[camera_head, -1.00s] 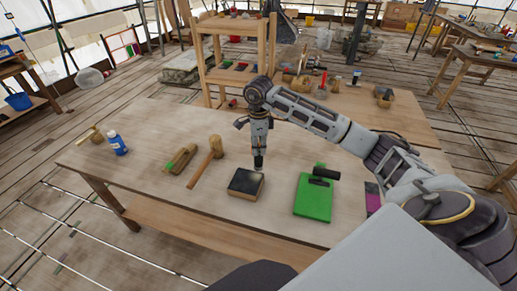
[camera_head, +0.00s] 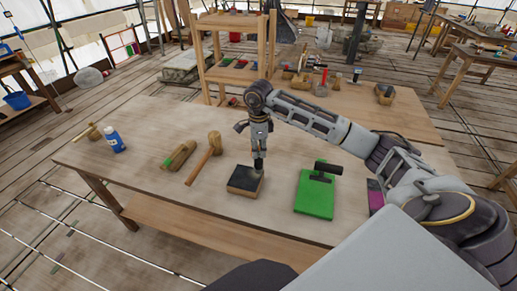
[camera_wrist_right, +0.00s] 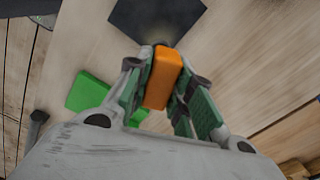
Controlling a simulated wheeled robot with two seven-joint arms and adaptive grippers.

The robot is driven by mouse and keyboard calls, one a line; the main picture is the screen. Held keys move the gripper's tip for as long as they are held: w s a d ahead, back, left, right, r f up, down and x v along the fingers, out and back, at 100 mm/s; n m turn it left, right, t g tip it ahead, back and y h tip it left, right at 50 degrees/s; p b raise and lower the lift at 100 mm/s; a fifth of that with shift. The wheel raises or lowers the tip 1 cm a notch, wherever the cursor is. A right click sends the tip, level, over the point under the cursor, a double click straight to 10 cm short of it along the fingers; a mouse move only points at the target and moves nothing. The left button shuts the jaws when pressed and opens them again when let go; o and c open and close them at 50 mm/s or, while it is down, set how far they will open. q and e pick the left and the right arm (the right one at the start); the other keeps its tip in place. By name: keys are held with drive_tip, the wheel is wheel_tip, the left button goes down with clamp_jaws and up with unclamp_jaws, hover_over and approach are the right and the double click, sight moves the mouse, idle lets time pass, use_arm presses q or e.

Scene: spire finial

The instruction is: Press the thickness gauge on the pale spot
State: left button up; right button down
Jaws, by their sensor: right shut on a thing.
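The thickness gauge is an orange block (camera_wrist_right: 163,78) in the right wrist view, held between the green-padded fingers of my right gripper (camera_wrist_right: 160,90). In the head view my right gripper (camera_head: 259,150) points down over the far right part of a wooden block with a black top plate (camera_head: 242,180). The black plate also shows in the right wrist view (camera_wrist_right: 150,15), just beyond the gauge's far end. A faint pale patch (camera_wrist_right: 157,41) shows at that end, partly hidden by the gauge. I cannot tell whether gauge and plate touch. My left gripper is out of view.
A green board (camera_head: 314,198) with a black-handled tool (camera_head: 326,170) lies right of the block. The table (camera_head: 150,180) is bare at front left.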

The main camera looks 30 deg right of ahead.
drive_tip(key=shift+f, duration=0.4)
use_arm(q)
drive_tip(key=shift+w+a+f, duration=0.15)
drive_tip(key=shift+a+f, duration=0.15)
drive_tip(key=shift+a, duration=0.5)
use_arm(e)
drive_tip(key=c, duration=1.2)
unclamp_jaws()
drive_tip(key=shift+o, duration=0.2)
drive_tip(key=shift+r, duration=0.55)
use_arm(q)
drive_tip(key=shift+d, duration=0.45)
use_arm(e)
wheel_tip(320, 180, up, 11)
drive_tip(key=shift+f, duration=0.1)
